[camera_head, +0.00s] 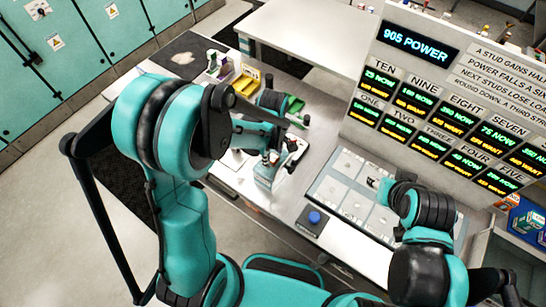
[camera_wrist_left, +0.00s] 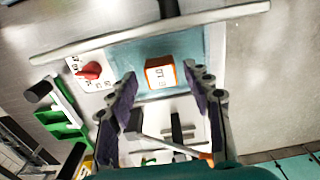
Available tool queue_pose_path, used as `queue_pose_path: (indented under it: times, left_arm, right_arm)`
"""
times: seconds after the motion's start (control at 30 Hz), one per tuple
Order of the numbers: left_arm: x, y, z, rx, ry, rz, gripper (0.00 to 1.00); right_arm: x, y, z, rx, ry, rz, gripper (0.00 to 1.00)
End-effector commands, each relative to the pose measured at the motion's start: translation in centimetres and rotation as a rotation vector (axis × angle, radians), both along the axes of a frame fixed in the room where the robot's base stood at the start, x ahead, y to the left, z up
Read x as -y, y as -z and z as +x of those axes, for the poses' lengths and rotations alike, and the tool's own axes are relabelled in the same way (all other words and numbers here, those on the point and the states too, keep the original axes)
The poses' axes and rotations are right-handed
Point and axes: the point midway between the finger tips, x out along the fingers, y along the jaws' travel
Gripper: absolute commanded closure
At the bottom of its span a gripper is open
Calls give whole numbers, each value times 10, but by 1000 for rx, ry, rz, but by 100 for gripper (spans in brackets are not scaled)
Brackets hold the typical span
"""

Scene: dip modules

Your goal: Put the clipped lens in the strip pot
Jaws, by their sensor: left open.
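My left gripper (camera_head: 290,150) is over the bench's left part in the head view. In the left wrist view its two dark fingers (camera_wrist_left: 160,90) are apart, with nothing gripped between them. Beyond the fingertips, a small orange-edged block with a white marked face (camera_wrist_left: 160,74) sits on a pale teal surface (camera_wrist_left: 215,45). I cannot tell whether it is the lens or the pot. Dark upright pieces (camera_wrist_left: 177,130) on a white base show between the fingers. My right gripper (camera_head: 374,183) is small and partly hidden by its arm, over the grey panel. Neither the clipped lens nor the strip pot is clearly identifiable.
A red knob (camera_wrist_left: 90,70) on a white plate and a green tray (camera_wrist_left: 60,124) are left of the fingers. In the head view, a yellow bin (camera_head: 245,84) stands farther back. A blue button (camera_head: 314,217) is at the front edge; a display board (camera_head: 450,100) rises at right.

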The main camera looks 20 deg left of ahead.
Motion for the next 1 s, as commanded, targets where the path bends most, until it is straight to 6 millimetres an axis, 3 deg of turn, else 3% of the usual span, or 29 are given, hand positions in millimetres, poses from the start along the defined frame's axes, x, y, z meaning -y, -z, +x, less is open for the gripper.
queue_pose_path:
  times: [0.1,0.3,0.57,0.77,1.0]
  left_arm:
    - [0,-31,-1,0,0,0,50]
    - [0,-71,-1,0,0,0,50]
    - [-1,-97,-3,11,24,-1,50]
    - [-14,-130,-25,141,272,7,50]
    - [-33,-168,-69,377,747,132,50]
  right_arm:
    - [0,-7,0,0,0,0,60]
    - [0,-13,0,0,0,0,60]
    - [0,-15,0,0,0,0,60]
    - [0,-15,0,0,0,0,60]
    - [0,-15,0,0,0,0,60]
